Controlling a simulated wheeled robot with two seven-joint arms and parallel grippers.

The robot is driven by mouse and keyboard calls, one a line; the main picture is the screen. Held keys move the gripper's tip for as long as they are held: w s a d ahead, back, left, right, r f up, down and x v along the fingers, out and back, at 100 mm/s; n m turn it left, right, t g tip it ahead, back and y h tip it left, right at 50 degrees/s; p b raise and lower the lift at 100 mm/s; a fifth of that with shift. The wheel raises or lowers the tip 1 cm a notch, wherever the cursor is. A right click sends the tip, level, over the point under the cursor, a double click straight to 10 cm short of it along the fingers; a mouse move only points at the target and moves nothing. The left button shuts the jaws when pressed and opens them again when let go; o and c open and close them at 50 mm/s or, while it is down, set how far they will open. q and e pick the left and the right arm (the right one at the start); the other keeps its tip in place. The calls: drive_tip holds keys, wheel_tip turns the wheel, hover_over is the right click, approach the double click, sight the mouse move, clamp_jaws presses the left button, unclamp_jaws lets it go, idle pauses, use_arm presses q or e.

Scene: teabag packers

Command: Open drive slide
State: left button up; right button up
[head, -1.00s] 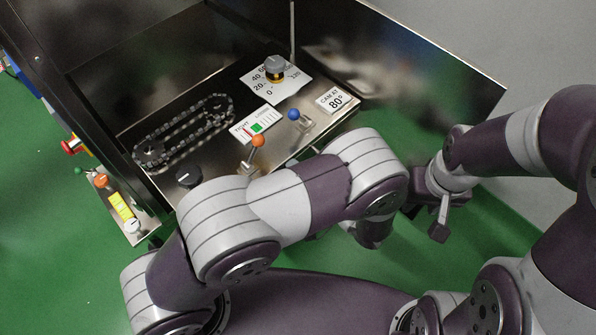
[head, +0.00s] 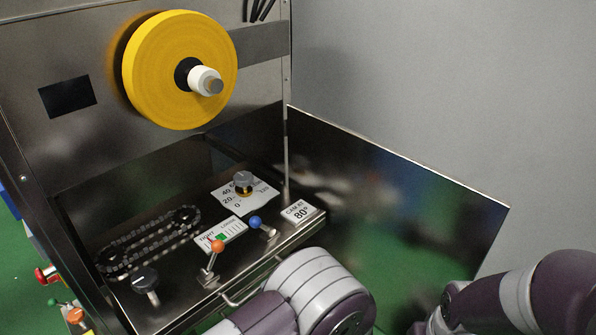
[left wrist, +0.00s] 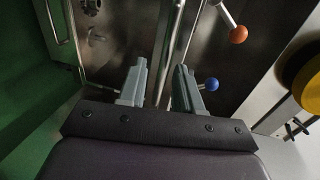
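The drive slide (head: 185,300) is a metal drawer-like deck in the machine, with a chain loop, knobs and levers on top. Its bar handle (head: 250,282) runs along the front edge in the head view. My left arm covers the area in front of it, hiding my left gripper there. In the left wrist view my left gripper (left wrist: 160,88) has its two fingers apart, with a metal bar (left wrist: 169,50) in line with the gap. I cannot tell whether they touch it. Only a small part of my right gripper (head: 420,327) shows at the bottom edge.
An orange-knobbed lever (head: 217,246) and a blue-knobbed lever (head: 255,223) stand up from the deck. A black knob (head: 145,280) is at its near left. An open panel door (head: 400,200) stands to the right. A yellow roll (head: 180,70) is mounted above.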

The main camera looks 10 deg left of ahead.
use_arm(q)
drive_tip(key=r+p+v, duration=0.1)
drive_tip(key=p+v, duration=0.3)
drive_tip(key=v, duration=0.5)
drive_tip(key=w+d+r+n+h+p, duration=0.2)
drive_tip(key=w+d+r+h+p, duration=0.3)
drive_tip(key=w+r+h+p, duration=0.3)
drive_tip(key=a+r+n+g+h+p, duration=0.1)
drive_tip(key=a+r+g+h+p, duration=0.1)
drive_tip(key=r+p, duration=0.8)
drive_tip(key=s+a+r+n+g+h+p, duration=0.1)
drive_tip(key=a+r+h+p, duration=0.2)
drive_tip(key=r+p, duration=0.6)
wheel_tip(320, 180, up, 4)
drive_tip(key=shift+s+a+f+n+g+h+p, duration=0.15)
drive_tip(key=shift+s+a+n+g+h+p, duration=0.2)
drive_tip(key=shift+a, duration=0.8)
drive_tip(key=shift+w, duration=0.1)
